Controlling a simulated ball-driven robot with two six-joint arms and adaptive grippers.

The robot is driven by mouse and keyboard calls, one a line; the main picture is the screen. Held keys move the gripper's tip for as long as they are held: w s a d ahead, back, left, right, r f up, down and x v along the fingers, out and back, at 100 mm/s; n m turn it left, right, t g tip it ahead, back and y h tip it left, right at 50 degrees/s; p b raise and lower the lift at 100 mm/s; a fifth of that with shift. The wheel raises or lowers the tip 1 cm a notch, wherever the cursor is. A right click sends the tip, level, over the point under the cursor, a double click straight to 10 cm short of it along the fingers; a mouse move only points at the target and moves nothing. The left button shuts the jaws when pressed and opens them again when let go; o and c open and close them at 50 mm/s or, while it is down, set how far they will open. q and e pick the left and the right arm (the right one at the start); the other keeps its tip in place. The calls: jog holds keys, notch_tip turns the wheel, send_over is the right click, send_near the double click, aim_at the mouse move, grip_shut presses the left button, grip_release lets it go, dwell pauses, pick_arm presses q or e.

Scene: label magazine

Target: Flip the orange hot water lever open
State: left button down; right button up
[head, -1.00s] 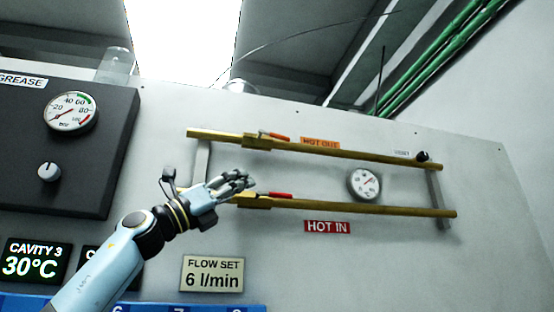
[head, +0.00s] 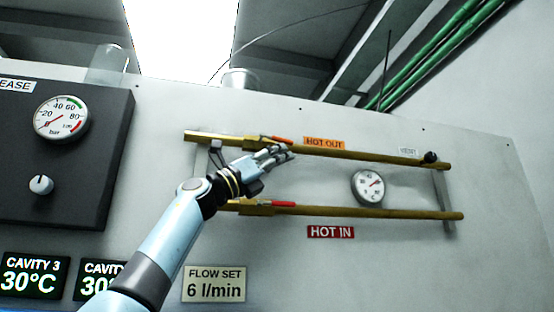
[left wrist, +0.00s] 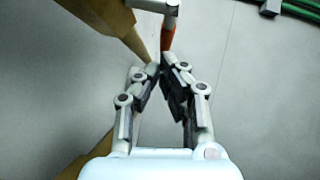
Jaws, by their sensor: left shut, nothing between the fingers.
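The orange lever (head: 282,139) sits on the valve of the upper brass pipe (head: 375,155), left of the orange HOT OUT label (head: 324,143). It lies nearly along the pipe. In the left wrist view the orange lever (left wrist: 168,40) runs down from a grey pivot toward my fingertips. My left gripper (head: 285,153) is shut and empty, just below the lever in the head view. In the left wrist view its fingertips (left wrist: 160,68) come together close to the lever's lower end; I cannot tell whether they touch it. My right gripper is in neither view.
A lower brass pipe (head: 380,212) carries a red lever (head: 284,204) above the red HOT IN label (head: 331,232). A round gauge (head: 368,187) sits between the pipes. A black knob (head: 430,157) is at the upper pipe's right end.

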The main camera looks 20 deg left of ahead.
aim_at(282, 140)
pick_arm(q)
jog(key=shift+w+d, duration=0.1)
jog(key=shift+w+d+r+t+h+b, duration=0.1)
jog(key=shift+d+r+t+h+b, duration=0.15)
jog(key=shift+r, duration=0.3)
jog(key=shift+w+d+r+t+h+b, duration=0.1)
jog(key=shift+r+h+b, duration=0.05)
jog(key=shift+r+b, duration=0.3)
